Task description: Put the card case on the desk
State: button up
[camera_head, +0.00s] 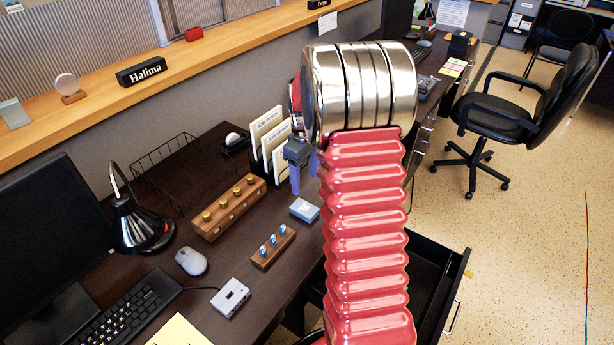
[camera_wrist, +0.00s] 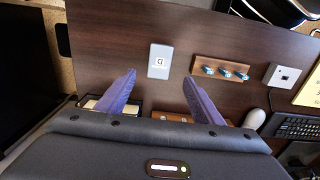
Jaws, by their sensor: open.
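A small flat pale-blue case with a white label, which looks like the card case (camera_head: 304,210), lies on the dark desk (camera_head: 225,262) near its front edge. In the wrist view the card case (camera_wrist: 160,55) lies just beyond and between my fingertips, on the bare desk top (camera_wrist: 115,45). My gripper (camera_head: 303,182) has blue-purple fingers and hangs over the desk behind the case in the head view. In the wrist view my gripper (camera_wrist: 159,76) is spread open with nothing between its fingers. It looks apart from the case.
A wooden block with blue-topped pegs (camera_head: 273,248), a longer block with brass knobs (camera_head: 229,207) and a grey switch box (camera_head: 230,297) stand nearby. A file rack (camera_head: 267,139) stands behind my gripper. An open drawer (camera_head: 433,290) juts out right of my arm.

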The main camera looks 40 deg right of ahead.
jog(key=s+a+r+m+t, duration=0.1)
jog(key=s+a+r, duration=0.3)
jog(key=a+r, duration=0.3)
jog(key=s+a+r+m+t, duration=0.1)
jog(key=s+a+r+t, duration=0.1)
jog(key=s+a+r, duration=0.35)
jog(key=s+a+r+m+t, duration=0.1)
jog(key=s+a+r, duration=0.1)
jog(key=s+a, duration=0.4)
jog(key=s+a+r+t, duration=0.1)
jog(key=s+a+r, duration=0.2)
jog(key=s+a, duration=0.4)
jog(key=shift+s+m+t, duration=0.25)
jog(key=shift+m+t, duration=0.05)
jog(key=shift+m, duration=0.1)
jog(key=shift+a, duration=0.1)
jog(key=shift+c, duration=0.2)
